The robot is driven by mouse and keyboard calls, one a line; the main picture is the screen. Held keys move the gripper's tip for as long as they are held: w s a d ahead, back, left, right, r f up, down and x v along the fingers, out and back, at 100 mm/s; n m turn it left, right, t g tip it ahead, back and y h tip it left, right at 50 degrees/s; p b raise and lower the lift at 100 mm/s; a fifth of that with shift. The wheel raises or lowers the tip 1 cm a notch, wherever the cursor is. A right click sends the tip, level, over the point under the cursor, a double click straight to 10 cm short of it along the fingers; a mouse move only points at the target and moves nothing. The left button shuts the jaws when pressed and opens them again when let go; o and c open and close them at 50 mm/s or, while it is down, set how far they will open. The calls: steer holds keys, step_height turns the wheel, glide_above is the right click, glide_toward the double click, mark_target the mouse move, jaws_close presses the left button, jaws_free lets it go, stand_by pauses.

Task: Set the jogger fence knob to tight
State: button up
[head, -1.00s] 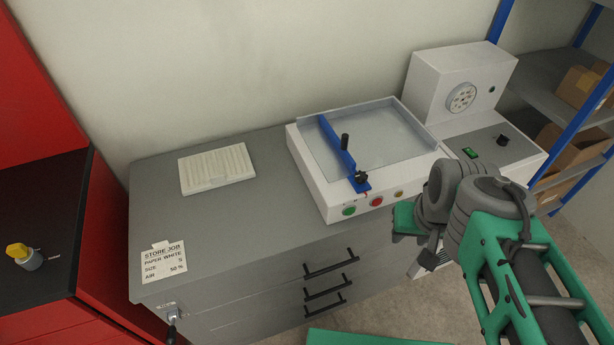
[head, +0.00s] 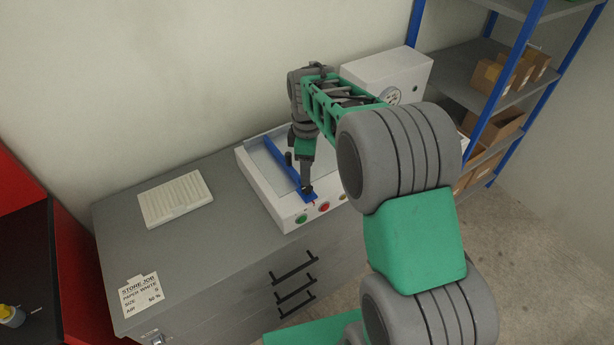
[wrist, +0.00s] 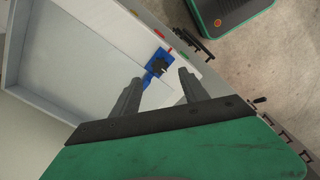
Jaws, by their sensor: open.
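The blue jogger fence (head: 281,165) lies across the white jogger's tray at its left side. In the wrist view its black knob (wrist: 159,68) sits on the fence's blue end, near small red, yellow and green marks on the jogger's edge. My gripper (wrist: 158,82) is open, with the knob showing beyond and between its two fingertips; I cannot tell if they touch it. In the head view my gripper (head: 306,186) points down over the fence's front end and mostly hides the knob.
Green and red buttons (head: 301,218) line the jogger's front. A white ribbed pad (head: 175,198) and a job card (head: 140,295) lie on the grey cabinet top (head: 215,235). A white machine (head: 385,75) stands behind my arm. Shelves with boxes (head: 500,75) are at the right.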

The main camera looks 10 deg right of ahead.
mark_target(307, 190)
step_height(307, 190, down, 7)
steer(key=shift+r+p, duration=0.15)
steer(key=shift+p, duration=0.5)
jaws_close()
